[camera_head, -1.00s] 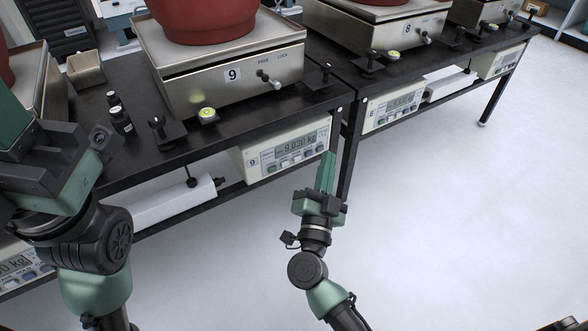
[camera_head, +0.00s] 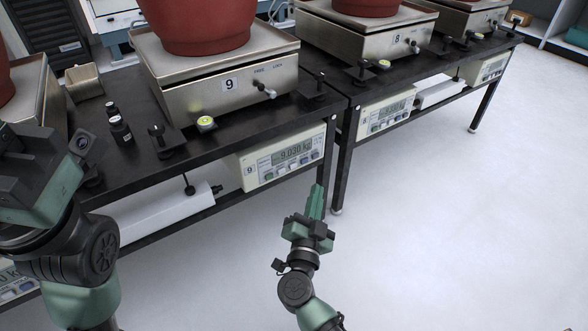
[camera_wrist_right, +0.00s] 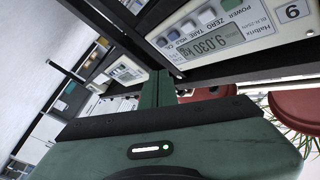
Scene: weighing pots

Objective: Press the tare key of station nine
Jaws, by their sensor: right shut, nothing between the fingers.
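Station nine's indicator (camera_head: 283,158) is a cream box under the table's front edge, with display reading 9.030 kg and a row of keys below it. In the right wrist view the indicator (camera_wrist_right: 218,38) is seen turned, and the TARE key (camera_wrist_right: 190,25) is between ZERO and another key. My right gripper (camera_head: 317,188) is shut and empty, below and right of the indicator, apart from the keys in the head view. Its green fingers (camera_wrist_right: 157,87) show in the wrist view. My left gripper (camera_head: 35,175) is at the left edge, its fingers not clear.
Scale nine (camera_head: 229,84) bears a red pot (camera_head: 196,25) on the black table (camera_head: 240,130). Station eight's indicator (camera_head: 388,112) hangs on the neighbouring table. A white bar (camera_head: 165,212) lies under table nine. The floor at right is clear.

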